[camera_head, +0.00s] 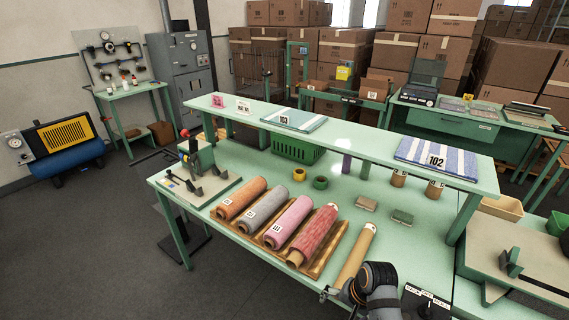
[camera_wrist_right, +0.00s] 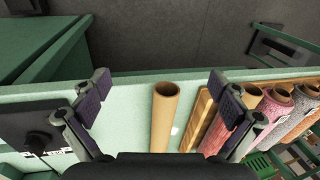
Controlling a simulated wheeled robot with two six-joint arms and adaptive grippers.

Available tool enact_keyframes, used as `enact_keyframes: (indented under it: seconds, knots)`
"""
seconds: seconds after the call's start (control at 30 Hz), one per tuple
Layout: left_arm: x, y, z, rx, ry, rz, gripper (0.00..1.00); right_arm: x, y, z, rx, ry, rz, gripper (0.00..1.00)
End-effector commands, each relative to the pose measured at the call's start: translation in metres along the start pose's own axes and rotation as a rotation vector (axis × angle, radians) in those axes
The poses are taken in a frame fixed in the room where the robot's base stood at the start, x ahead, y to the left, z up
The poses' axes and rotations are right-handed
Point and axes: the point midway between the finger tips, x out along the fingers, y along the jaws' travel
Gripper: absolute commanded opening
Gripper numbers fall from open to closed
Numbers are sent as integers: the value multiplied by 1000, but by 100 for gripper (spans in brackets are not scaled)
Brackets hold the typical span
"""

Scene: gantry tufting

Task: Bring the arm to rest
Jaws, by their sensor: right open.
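My right arm (camera_head: 378,290) reaches in from the bottom edge of the head view, over the front of the green table (camera_head: 225,195). My right gripper (camera_wrist_right: 160,76) is open and empty in the right wrist view, with its fingers wide apart. A bare brown cardboard tube (camera_wrist_right: 164,115) lies on the table and shows between the fingers, touching neither. The same tube (camera_head: 356,253) lies right of the wooden rack in the head view. In the head view the gripper is mostly hidden behind my wrist. My left gripper is not in view.
A wooden rack (camera_head: 312,273) holds several wrapped rolls left of the tube. A raised shelf (camera_head: 350,152) carries folded towels along the table's back. A black labelled box (camera_head: 426,303) stands right of my arm. A clamp fixture (camera_head: 200,185) sits at the table's left end.

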Motion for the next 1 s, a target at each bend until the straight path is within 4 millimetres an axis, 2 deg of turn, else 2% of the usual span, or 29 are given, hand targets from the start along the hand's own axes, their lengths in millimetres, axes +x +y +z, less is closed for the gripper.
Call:
enact_keyframes:
  seconds: [0.03,0.2,0.27,0.37,0.47,0.5,0.63,0.7,0.8,0.9,1.0]
  knots:
    - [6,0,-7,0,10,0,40,20,7,1,-9,-3,11,98]
    - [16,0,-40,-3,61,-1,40,86,34,5,-57,5,40,98]
    - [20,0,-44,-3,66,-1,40,115,47,9,-80,9,53,98]
    - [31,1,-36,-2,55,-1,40,171,80,22,-128,13,84,98]
    - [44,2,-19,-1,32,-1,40,238,129,48,-199,18,124,98]
    - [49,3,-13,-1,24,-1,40,263,151,61,-232,21,140,98]
    - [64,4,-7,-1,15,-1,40,331,230,115,-345,24,191,98]
    - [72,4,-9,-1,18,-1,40,356,272,147,-408,24,215,98]
    - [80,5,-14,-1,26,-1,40,377,322,188,-486,22,241,98]
    - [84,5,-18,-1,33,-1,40,385,356,218,-542,21,256,98]
    - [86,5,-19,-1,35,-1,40,387,373,234,-574,22,262,98]
